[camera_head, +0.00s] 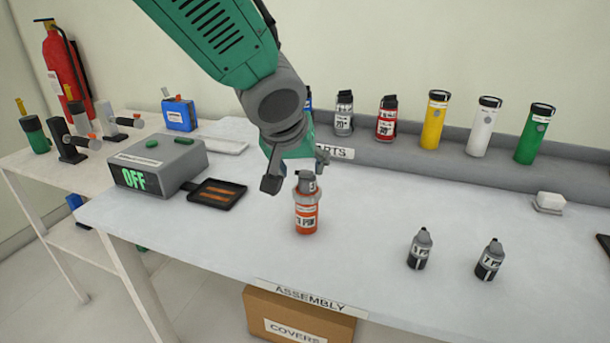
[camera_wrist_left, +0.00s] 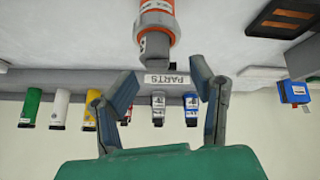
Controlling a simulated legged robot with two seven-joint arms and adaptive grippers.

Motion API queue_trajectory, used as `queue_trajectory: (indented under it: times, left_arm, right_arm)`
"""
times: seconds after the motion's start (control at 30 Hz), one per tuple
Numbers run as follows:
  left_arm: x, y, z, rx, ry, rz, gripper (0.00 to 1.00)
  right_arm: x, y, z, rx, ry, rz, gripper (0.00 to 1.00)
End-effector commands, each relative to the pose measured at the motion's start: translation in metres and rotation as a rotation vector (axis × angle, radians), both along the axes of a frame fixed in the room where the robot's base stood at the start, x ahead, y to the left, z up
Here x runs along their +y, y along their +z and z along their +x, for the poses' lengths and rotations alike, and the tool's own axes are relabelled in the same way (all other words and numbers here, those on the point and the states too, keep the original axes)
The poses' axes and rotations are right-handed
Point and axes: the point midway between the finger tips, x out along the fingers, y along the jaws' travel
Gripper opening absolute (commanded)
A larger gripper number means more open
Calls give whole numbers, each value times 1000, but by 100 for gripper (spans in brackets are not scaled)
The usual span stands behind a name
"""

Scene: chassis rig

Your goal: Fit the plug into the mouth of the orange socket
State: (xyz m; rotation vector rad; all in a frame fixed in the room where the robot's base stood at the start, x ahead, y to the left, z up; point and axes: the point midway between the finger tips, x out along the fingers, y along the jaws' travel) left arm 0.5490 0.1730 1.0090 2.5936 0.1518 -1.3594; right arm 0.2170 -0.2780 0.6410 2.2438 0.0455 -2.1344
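The orange socket (camera_head: 306,220) stands upright on the white table, with a white label on its side. A dark grey plug (camera_head: 306,183) stands in its mouth, its top part showing; how deep it sits is hidden. In the left wrist view, the socket (camera_wrist_left: 158,12) and the grey plug (camera_wrist_left: 154,48) appear at top centre, beyond the fingertips. My left gripper (camera_head: 296,172) is open and empty, just behind and above the plug, its fingers spread to either side. Its fingers (camera_wrist_left: 163,78) show apart in the left wrist view. My right gripper is not in view.
Two black-and-grey connectors (camera_head: 420,249) (camera_head: 490,260) stand to the right. A grey box reading OFF (camera_head: 160,163) and a black tray (camera_head: 217,193) lie left. Several canisters (camera_head: 434,120) line the rear shelf. The table front near the ASSEMBLY label (camera_head: 310,295) is clear.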

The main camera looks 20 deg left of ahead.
Motion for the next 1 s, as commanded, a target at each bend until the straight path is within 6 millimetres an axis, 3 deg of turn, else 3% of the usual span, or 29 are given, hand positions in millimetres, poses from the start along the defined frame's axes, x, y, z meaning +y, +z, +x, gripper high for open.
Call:
queue_trajectory:
  times: [0.1, 0.33, 1.0]
  left_arm:
    - [-2, 25, -14, -4, -1, -2, 50]
    - [0, 50, -32, -2, -1, -4, 50]
    - [0, 55, -36, -3, -2, -3, 50]
  right_arm:
    - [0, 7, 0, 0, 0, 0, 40]
    - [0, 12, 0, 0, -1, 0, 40]
    - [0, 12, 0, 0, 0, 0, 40]
